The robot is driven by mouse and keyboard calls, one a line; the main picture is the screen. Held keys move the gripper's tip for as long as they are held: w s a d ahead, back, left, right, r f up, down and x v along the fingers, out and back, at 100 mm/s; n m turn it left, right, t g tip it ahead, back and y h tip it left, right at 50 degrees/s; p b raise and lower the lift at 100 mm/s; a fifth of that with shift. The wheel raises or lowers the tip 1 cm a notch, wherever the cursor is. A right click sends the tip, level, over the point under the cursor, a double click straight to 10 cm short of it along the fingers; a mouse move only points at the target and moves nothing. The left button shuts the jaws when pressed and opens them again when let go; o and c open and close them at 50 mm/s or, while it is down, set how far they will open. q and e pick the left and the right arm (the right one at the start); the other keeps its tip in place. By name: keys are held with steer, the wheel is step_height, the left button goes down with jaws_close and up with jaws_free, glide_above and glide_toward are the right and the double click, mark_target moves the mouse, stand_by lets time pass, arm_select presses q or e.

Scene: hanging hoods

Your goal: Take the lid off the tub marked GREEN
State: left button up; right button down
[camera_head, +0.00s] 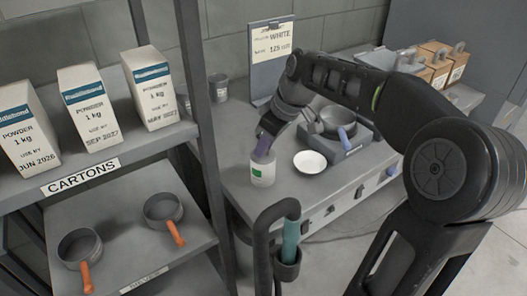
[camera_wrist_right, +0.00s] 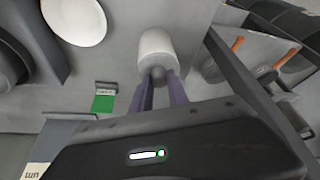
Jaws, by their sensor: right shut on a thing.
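The white tub with a green square mark (camera_head: 262,170) stands on the grey counter, left of a white round dish (camera_head: 310,162). Any writing on the tub is too small to read. My right gripper (camera_head: 264,150) points down at the tub's top. In the right wrist view its purple fingers (camera_wrist_right: 160,88) are shut on a grey knob (camera_wrist_right: 157,74) at the end of the white tub (camera_wrist_right: 157,46). The fingers hide part of the knob, and I cannot tell whether the lid is apart from the tub. My left gripper is not in view.
A pan with a blue handle (camera_head: 336,121) sits behind the dish. A board marked WHITE (camera_head: 270,48) stands at the back. A shelf with cartons (camera_head: 89,105) and orange-handled pans (camera_head: 163,209) is at left. A dark curved tube (camera_head: 264,225) rises in front.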

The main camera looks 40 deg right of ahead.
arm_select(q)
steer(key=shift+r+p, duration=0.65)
arm_select(e)
step_height(320, 180, up, 10)
stand_by(0.3)
